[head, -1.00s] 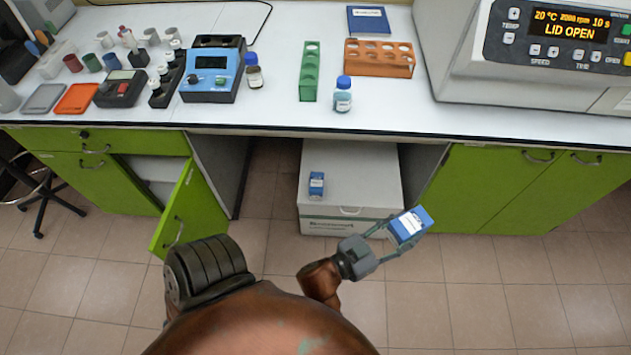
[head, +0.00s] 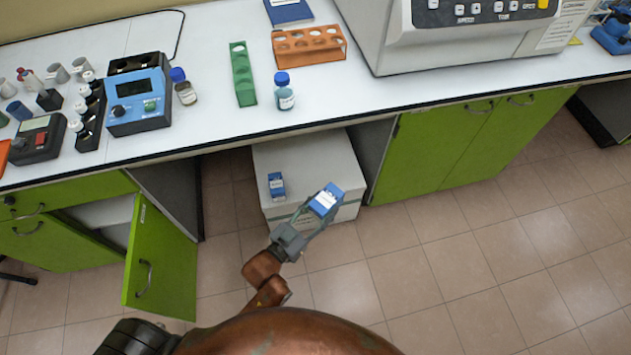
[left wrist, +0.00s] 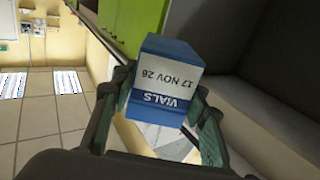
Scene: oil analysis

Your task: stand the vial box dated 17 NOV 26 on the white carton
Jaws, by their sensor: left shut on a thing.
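My left gripper (head: 311,211) is shut on a blue and white vial box (head: 325,200). In the left wrist view the held box (left wrist: 164,84) shows upside-down print reading VIALS and 17 NOV 26, and it sits between the two fingers (left wrist: 158,112). In the head view the box is tilted and overlaps the front right part of the white carton (head: 310,158); I cannot tell how far above or in front of it. Another small blue and white box (head: 276,186) stands on the carton's top at the left. My right gripper is not in view.
The carton stands on the tiled floor under the white bench (head: 215,120). An open green cabinet door (head: 160,262) juts out at the left. Closed green cabinets (head: 440,150) are at the right. The carton's top behind the held box is clear.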

